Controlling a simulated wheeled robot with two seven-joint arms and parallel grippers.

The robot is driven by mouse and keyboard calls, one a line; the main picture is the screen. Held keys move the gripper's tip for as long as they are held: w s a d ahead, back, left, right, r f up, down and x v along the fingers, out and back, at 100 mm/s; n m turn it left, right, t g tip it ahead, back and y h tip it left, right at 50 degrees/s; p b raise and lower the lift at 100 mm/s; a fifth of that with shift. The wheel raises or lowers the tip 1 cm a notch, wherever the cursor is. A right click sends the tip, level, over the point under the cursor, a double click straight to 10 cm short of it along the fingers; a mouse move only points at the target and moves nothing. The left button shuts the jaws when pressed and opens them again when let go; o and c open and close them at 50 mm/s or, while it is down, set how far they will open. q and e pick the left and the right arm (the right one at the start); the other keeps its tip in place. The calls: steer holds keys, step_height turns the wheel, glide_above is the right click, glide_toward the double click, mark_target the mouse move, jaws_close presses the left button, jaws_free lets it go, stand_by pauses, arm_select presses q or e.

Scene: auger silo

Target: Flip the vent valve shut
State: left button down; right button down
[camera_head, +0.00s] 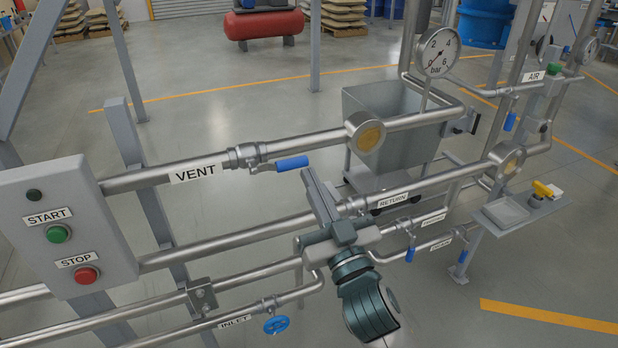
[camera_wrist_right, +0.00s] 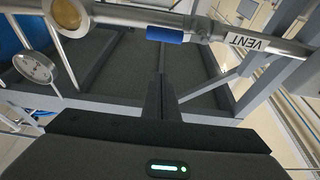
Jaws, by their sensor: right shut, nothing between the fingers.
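The vent valve (camera_head: 246,156) sits on the upper pipe just right of the VENT label (camera_head: 194,173). Its blue handle (camera_head: 292,163) points right, roughly along the pipe. In the right wrist view the valve (camera_wrist_right: 203,27) and its blue handle (camera_wrist_right: 165,34) show near the top, with the VENT label (camera_wrist_right: 250,42) to the right. My right gripper (camera_head: 309,174) is shut and empty, its fingertips close to the free end of the handle. In the right wrist view the shut fingers (camera_wrist_right: 160,78) point at the handle from below, with a gap seen between. My left gripper is not in view.
A START/STOP box (camera_head: 66,222) stands at the left. A round sight glass (camera_head: 367,134) and a pressure gauge (camera_head: 438,52) are right of the handle. The return pipe (camera_head: 430,183) runs below. A grey bin (camera_head: 385,100) stands behind the pipes.

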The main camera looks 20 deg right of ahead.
step_height(320, 180, up, 3)
steer(key=p, duration=0.4)
glide_above(296, 164)
steer(key=s, duration=0.2)
steer(key=shift+w+a+f, duration=0.1)
steer(key=shift+a+f, duration=0.05)
steer(key=shift+f, duration=0.9)
steer(key=shift+w+a+f, duration=0.1)
steer(key=shift+a+f, duration=0.05)
steer(key=shift+f, duration=0.85)
